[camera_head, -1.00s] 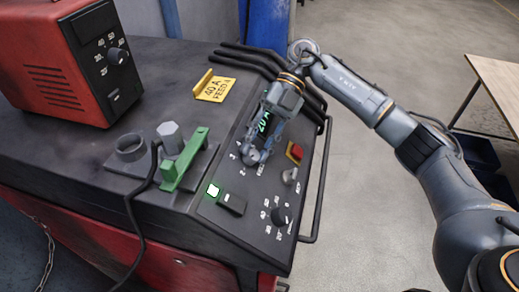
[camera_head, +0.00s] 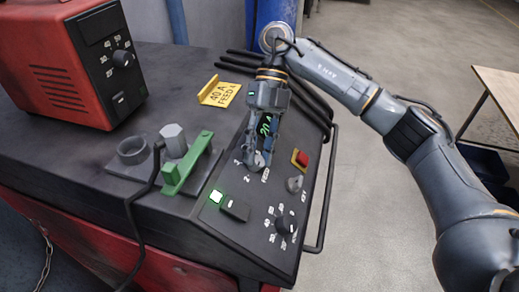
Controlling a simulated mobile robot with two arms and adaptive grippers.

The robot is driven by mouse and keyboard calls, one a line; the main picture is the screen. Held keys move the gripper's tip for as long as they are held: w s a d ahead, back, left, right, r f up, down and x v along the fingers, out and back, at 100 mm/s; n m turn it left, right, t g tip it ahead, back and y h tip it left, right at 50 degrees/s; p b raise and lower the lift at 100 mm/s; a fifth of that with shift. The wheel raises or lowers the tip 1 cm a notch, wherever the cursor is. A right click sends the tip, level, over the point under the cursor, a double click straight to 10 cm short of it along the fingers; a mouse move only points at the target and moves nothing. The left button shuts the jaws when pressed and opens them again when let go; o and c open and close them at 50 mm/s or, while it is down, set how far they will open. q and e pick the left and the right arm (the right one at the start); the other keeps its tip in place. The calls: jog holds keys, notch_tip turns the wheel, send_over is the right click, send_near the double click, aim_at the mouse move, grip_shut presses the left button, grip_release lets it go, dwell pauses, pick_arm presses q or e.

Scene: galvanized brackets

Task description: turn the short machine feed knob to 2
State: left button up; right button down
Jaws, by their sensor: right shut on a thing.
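The short machine (camera_head: 108,205) is a dark, low console with a sloped control panel at its right end. Its feed dial sits at the upper part of the panel, with a "FEED" label (camera_head: 265,174) below it and small numbers, including a 2 (camera_head: 248,178), at its left. My right gripper (camera_head: 257,160) is shut on the feed knob, coming down from above. The fingers hide most of the knob, so I cannot tell where its pointer stands. My left gripper is out of view.

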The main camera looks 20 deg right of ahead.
jog(key=shift+f, duration=0.1)
jog(key=c, duration=1)
grip_release()
jog(key=v, duration=1.2)
jog(key=shift+s, duration=0.1)
